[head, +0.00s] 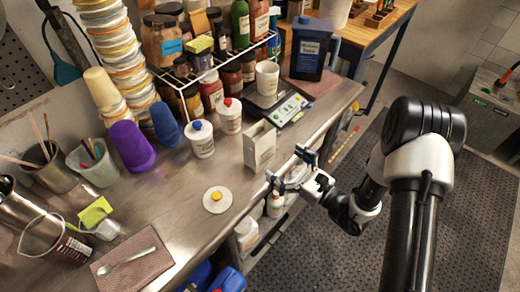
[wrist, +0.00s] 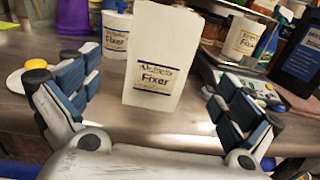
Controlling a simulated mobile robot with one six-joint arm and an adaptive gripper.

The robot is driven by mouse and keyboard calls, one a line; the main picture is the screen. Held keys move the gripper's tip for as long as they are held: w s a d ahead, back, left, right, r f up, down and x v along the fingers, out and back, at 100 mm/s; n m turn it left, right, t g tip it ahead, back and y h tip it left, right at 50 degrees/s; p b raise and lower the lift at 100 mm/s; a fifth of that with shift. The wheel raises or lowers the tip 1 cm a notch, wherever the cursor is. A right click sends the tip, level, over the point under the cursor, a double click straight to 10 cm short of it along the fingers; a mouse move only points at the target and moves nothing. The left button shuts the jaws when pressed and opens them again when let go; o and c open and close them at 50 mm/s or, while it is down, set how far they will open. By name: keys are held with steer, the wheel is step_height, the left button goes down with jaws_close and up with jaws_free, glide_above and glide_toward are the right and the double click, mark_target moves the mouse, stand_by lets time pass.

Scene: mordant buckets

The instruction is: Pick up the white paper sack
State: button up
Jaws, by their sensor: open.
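The white paper sack (head: 259,146) stands upright near the front edge of the metal counter (head: 180,180) in the head view. In the wrist view the sack (wrist: 159,60) stands ahead, between my finger lines, with a label reading "Fixer". My gripper (head: 288,168) is just off the counter's front edge, close to the sack in the head view. In the wrist view my gripper (wrist: 150,98) has its two fingers spread wide, one to each side of the sack, with a gap on both sides. It is open and empty, and I see no contact.
White tubs with a blue lid (head: 200,140) and a red lid (head: 229,116) stand behind the sack. A scale (head: 285,108) and a dark blue jug (head: 308,52) are to its right. A white disc with a yellow knob (head: 217,199) lies left of it.

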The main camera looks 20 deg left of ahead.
mark_target(266, 149)
steer(key=b+x, duration=0.2)
steer(key=x, duration=0.8)
steer(key=shift+w+a+f, duration=0.1)
steer(key=shift+w+a, duration=0.05)
steer(key=shift+w, duration=0.05)
steer(key=shift+c, duration=0.3)
steer(key=c, duration=1.3)
